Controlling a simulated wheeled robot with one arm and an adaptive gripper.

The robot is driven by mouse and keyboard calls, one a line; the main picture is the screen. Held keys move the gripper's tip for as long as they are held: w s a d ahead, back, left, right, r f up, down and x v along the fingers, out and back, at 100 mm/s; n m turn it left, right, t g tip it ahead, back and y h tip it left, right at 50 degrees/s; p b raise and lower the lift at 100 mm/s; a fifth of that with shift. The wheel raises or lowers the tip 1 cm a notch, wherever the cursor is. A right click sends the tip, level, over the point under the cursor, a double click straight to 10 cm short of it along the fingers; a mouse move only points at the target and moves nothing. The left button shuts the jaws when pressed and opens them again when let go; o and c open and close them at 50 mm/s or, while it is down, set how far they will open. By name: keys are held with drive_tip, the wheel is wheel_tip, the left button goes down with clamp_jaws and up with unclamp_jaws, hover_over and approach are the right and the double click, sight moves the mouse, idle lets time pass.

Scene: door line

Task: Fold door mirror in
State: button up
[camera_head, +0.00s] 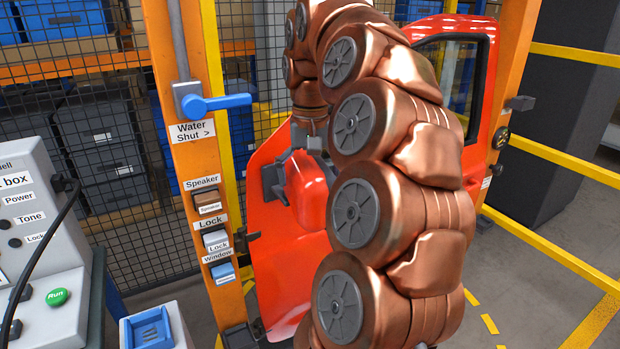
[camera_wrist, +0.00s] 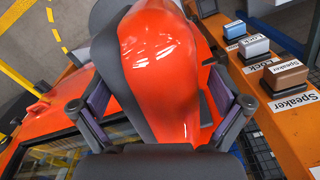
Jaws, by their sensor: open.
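The red door mirror (camera_head: 308,192) is at the door's edge in the head view, with a dark grey part on its left. In the wrist view the glossy red mirror shell (camera_wrist: 165,75) fills the middle. My gripper (camera_wrist: 160,104) is open, with one finger on each side of the shell; I cannot tell whether either finger touches it. In the head view my gripper (camera_head: 307,140) is just above the mirror, partly hidden by my copper arm. The red door (camera_head: 270,260) hangs in an orange frame, and my arm covers much of it.
The left orange post (camera_head: 190,165) carries a blue lever (camera_head: 215,103) and Speaker, Lock and Window modules near the mirror. A grey test box (camera_head: 35,210) stands at the left. Yellow rails (camera_head: 565,165) and a mesh fence (camera_head: 90,60) surround the place.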

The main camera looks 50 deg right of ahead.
drive_tip(key=shift+f, duration=0.15)
drive_tip(key=shift+c, duration=0.3)
drive_tip(key=c, duration=1.5)
drive_tip(key=shift+o, duration=0.2)
